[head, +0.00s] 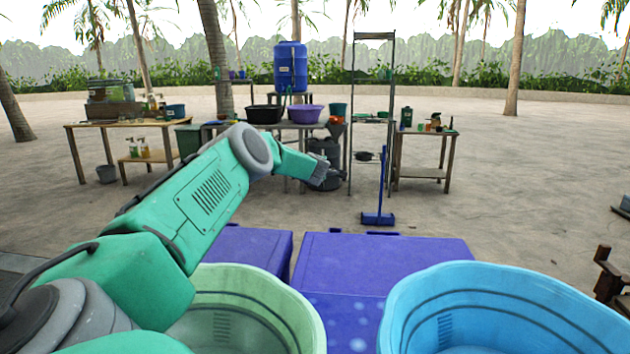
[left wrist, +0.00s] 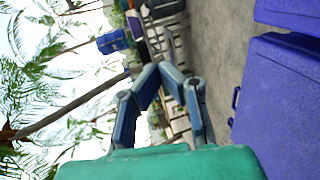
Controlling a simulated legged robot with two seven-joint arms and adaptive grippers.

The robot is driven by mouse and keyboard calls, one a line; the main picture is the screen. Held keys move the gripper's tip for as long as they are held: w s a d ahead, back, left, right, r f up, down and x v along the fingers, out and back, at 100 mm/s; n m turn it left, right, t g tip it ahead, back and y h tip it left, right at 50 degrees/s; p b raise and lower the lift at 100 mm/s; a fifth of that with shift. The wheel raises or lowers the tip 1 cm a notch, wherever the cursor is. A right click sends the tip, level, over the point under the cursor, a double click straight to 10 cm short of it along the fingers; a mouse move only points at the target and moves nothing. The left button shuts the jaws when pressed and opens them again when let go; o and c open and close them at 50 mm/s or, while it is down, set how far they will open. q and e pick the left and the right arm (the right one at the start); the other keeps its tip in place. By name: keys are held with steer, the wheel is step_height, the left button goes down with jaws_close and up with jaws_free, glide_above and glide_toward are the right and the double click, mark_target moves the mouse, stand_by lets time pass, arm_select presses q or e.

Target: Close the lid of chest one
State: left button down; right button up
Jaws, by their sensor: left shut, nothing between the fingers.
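Two blue-purple chests stand side by side ahead of me in the head view: a smaller-looking one (head: 252,246) on the left and a wider one (head: 385,258) on the right. Their flat tops look shut, and I cannot tell which is chest one. The tubs partly hide both. The wrist view, turned sideways, shows one chest (left wrist: 285,100) large at the right and part of another (left wrist: 290,14) above it. My left gripper (head: 326,177) is shut and empty, held in the air beyond the chests. Its fingers also show in the wrist view (left wrist: 178,82). My right gripper is out of view.
A green tub (head: 305,315) and a blue tub (head: 500,280) stand close in front of the chests. A blue broom (head: 378,218) stands just behind them. Tables, a metal rack (head: 352,120) and a blue barrel (head: 290,66) are farther back. Open sand lies between.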

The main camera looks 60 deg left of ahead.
arm_select(q)
steer(key=v, duration=1)
steer(key=shift+s, duration=0.25)
steer(key=shift+d, duration=0.2)
